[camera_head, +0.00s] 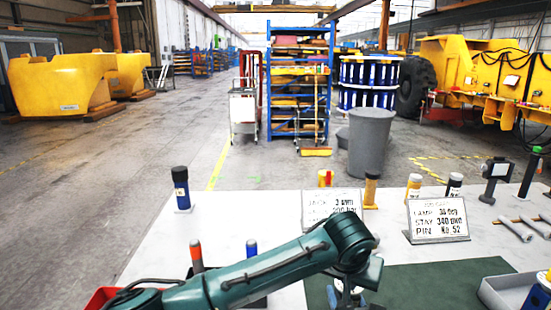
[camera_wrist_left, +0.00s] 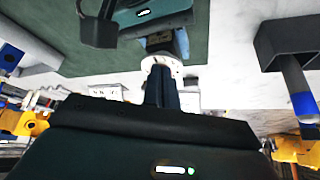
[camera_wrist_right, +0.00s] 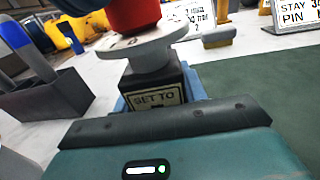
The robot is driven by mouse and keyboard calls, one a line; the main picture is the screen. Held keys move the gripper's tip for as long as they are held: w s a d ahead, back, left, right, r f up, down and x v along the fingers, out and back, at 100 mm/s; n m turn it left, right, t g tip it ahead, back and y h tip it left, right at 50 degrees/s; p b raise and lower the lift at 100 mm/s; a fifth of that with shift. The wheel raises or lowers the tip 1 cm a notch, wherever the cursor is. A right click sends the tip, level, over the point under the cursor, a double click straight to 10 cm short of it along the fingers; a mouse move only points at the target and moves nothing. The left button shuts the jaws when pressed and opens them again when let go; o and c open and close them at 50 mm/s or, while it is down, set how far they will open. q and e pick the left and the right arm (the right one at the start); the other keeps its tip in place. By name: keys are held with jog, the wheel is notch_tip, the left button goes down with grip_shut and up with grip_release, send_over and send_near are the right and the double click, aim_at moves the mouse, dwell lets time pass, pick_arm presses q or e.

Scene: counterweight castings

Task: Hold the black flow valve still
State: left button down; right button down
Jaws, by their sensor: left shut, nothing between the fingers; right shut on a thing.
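The black flow valve (camera_wrist_right: 153,92) shows in the right wrist view, with a "SET TO" label on its body, a white disc above it and a red knob on top. My right gripper (camera_wrist_right: 152,102) is shut on the black body. The valve's white disc (camera_wrist_left: 148,62) also shows in the left wrist view. My left gripper (camera_wrist_left: 162,74) is shut with nothing between its fingers, its tips close to the disc; I cannot tell whether they touch. In the head view my left arm covers most of the valve.
Two printed signs, one partly covered (camera_head: 331,203) and one clear (camera_head: 437,218), stand on the white table (camera_head: 150,252). A green mat (camera_head: 430,285) lies at the front, with a grey tray (camera_head: 490,292) to its right. A dark holder (camera_wrist_right: 42,105) stands left of the valve.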

pick_arm(q)
jog(key=shift+w+a, duration=0.15)
jog(key=shift+a, duration=0.05)
pick_arm(e)
jog(key=shift+a, duration=0.1)
pick_arm(q)
jog(key=shift+w+a, duration=0.2)
jog(key=shift+a, duration=0.05)
dwell(0.4)
notch_tip(320, 180, up, 6)
jog(key=shift+s+a, duration=0.2)
jog(key=shift+s, duration=0.2)
dwell(0.5)
jog(key=shift+r, duration=0.1)
notch_tip(320, 180, down, 6)
jog(key=d, duration=0.1)
jog(key=shift+s, duration=0.15)
dwell(0.7)
